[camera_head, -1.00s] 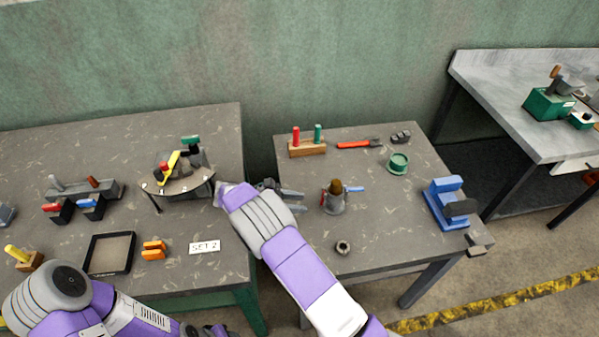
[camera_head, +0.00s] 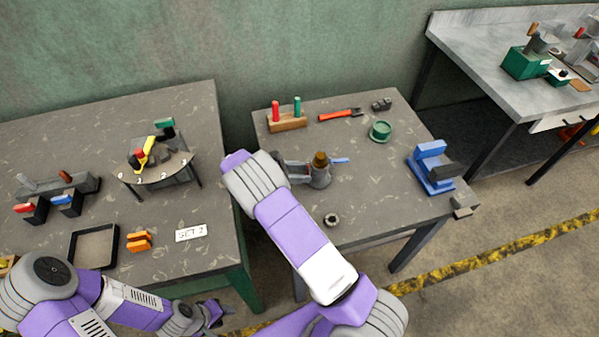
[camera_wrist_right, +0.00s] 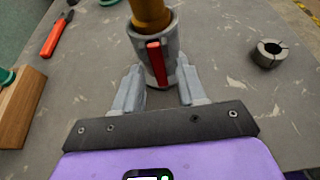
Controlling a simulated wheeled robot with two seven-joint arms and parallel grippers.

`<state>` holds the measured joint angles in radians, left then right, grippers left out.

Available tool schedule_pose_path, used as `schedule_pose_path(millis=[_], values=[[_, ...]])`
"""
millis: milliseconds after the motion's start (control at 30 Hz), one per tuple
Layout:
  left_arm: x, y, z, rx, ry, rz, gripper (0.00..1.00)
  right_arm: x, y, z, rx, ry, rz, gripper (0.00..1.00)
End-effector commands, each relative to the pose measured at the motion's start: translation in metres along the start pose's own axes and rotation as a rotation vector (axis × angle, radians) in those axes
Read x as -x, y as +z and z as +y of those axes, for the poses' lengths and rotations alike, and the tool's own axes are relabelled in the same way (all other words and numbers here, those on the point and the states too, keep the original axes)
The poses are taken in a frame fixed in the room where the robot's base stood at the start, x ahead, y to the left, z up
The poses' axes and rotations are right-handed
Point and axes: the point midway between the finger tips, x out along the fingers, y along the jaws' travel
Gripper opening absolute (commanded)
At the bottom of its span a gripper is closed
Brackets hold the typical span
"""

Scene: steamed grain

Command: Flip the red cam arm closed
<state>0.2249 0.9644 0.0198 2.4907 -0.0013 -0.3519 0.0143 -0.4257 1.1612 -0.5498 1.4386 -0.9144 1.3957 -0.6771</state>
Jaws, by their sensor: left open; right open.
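A grey cam fitting (camera_head: 320,177) with a brown plug (camera_head: 321,158) in its top stands on the right-hand table. Its blue arm (camera_head: 341,160) sticks out to the right. My left gripper (camera_head: 214,312) is open and empty, low before the left table.
A dark ring (camera_head: 331,220) lies in front of the fitting. A wooden block with red and green pegs (camera_head: 287,122), a red-handled tool (camera_head: 340,115), a green cup (camera_head: 380,131) and a blue vise (camera_head: 430,168) stand around it. A gap separates the two tables.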

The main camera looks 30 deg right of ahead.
Motion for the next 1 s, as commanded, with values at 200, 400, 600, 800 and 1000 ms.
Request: schedule_pose_path(millis=[200, 400, 600, 800, 1000], values=[[0.0001, 0.0, 0.0001, 0.0, 0.0, 0.0, 0.43, 0.0003, 0.0001, 0.0001, 0.0, 0.0, 0.0, 0.24], [0.0001, 0.0, 0.0001, 0.0, 0.0, 0.0, 0.43, 0.0004, 0.0, 0.0001, 0.0, 0.0, 0.001, 0.0], [-0.0005, 0.0, -0.0002, 0.0, 0.0, 0.0, 0.43, -0.0005, -0.0012, 0.0, 0.001, 0.0, -0.02, 0.0], [-0.0025, -0.0001, -0.0009, 0.0, 0.0, 0.0, 0.43, -0.0035, -0.0032, 0.0, 0.001, 0.0, -0.116, 0.0], [-0.0021, -0.0001, -0.0008, 0.0, 0.0, 0.0, 0.43, -0.0036, -0.0021, 0.0, -0.001, 0.0, -0.12, 0.0]])
